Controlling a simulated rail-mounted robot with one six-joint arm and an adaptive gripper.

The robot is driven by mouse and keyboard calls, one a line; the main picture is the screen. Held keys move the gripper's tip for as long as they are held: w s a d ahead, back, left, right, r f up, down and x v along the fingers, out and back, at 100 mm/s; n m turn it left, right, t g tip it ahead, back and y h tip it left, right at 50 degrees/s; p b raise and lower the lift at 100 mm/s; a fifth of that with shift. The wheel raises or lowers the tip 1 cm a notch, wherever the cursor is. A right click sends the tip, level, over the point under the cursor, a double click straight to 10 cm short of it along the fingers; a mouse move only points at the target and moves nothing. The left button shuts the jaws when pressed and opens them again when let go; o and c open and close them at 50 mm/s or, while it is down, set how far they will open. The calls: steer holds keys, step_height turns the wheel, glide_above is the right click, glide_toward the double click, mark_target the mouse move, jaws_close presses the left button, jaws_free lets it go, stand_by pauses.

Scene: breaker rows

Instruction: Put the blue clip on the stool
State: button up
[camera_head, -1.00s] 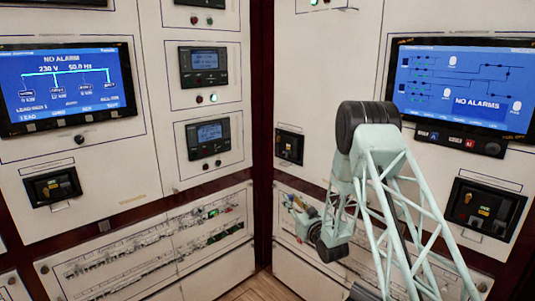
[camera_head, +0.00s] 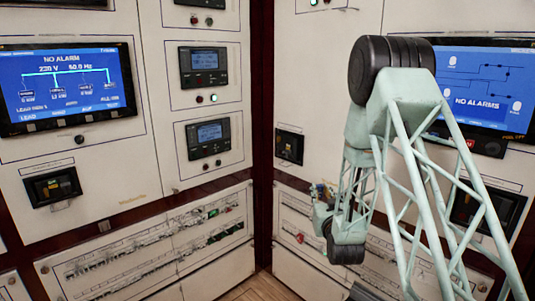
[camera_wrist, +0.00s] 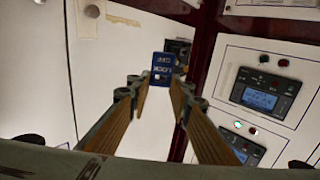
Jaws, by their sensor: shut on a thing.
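The blue clip (camera_wrist: 162,64) shows in the wrist view as a small dark blue block with pale lettering that reads upside down. It is at the tips of my gripper (camera_wrist: 160,82), whose two tan fingers come in from either side and are shut on it. Its lower end is between the fingertips. In the head view my gripper is mostly hidden behind my arm links, and I cannot make out the clip there. No stool is in view in either frame.
White cabinet panels meet in a corner. The left one carries a blue screen (camera_head: 66,87) and small meters (camera_head: 203,67); the right one carries another screen (camera_head: 490,88). Breaker rows (camera_head: 150,245) run low on the left. A strip of wooden floor (camera_head: 258,287) shows at the bottom.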

steer(key=shift+s+d+r, duration=0.2)
steer(key=shift+s+r, duration=0.05)
steer(key=shift+s, duration=0.05)
